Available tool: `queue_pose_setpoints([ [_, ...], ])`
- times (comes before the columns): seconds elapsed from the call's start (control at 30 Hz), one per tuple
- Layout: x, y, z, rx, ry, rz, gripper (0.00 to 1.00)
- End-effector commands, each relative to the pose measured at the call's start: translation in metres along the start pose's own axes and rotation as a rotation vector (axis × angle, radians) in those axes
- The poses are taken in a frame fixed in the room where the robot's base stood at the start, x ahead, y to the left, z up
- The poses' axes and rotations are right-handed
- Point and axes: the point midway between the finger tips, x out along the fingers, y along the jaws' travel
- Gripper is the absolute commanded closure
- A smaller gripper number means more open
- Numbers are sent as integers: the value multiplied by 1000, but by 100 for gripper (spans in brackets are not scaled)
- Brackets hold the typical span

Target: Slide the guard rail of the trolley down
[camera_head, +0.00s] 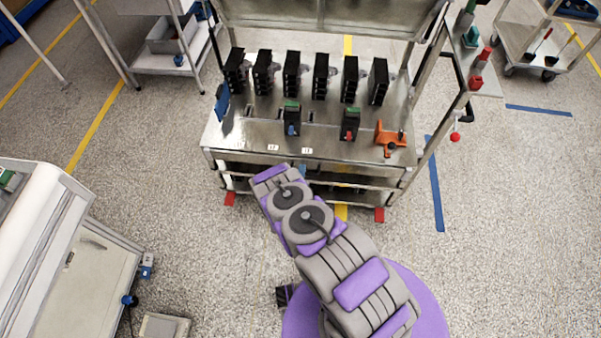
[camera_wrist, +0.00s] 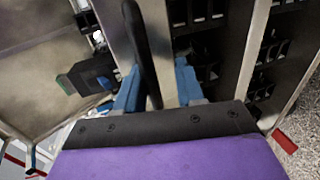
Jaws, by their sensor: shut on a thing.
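The metal trolley (camera_head: 240,140) stands ahead of my arm, with a flat top and shelves below. In the wrist view, a black bar (camera_wrist: 140,40), which looks like part of its guard rail, runs between the two blue fingers of my gripper (camera_wrist: 157,90). My gripper is shut on this bar, beside a pale metal strip (camera_wrist: 163,45) of the trolley. In the head view my arm reaches the trolley's front left side, and the fingers and held bar cannot be made out there.
Several black breakers (camera_head: 320,76) stand in a row on the trolley top. Two green-topped units (camera_head: 291,118) (camera_head: 351,123) and an orange tool (camera_head: 390,139) sit nearer the front. A white cabinet (camera_head: 40,230) stands at the left. The floor to the right is mostly clear.

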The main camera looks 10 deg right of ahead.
Motion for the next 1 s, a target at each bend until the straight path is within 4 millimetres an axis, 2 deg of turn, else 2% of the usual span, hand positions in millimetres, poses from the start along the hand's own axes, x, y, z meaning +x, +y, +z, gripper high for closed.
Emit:
queue_pose_setpoints([
  [0.67, -5, 3, -4, 1, 3, 6, 65],
  [0.77, -16, 4, -4, 0, 4, 7, 65],
  [1.0, -67, 2, -4, -3, 6, 4, 65],
])
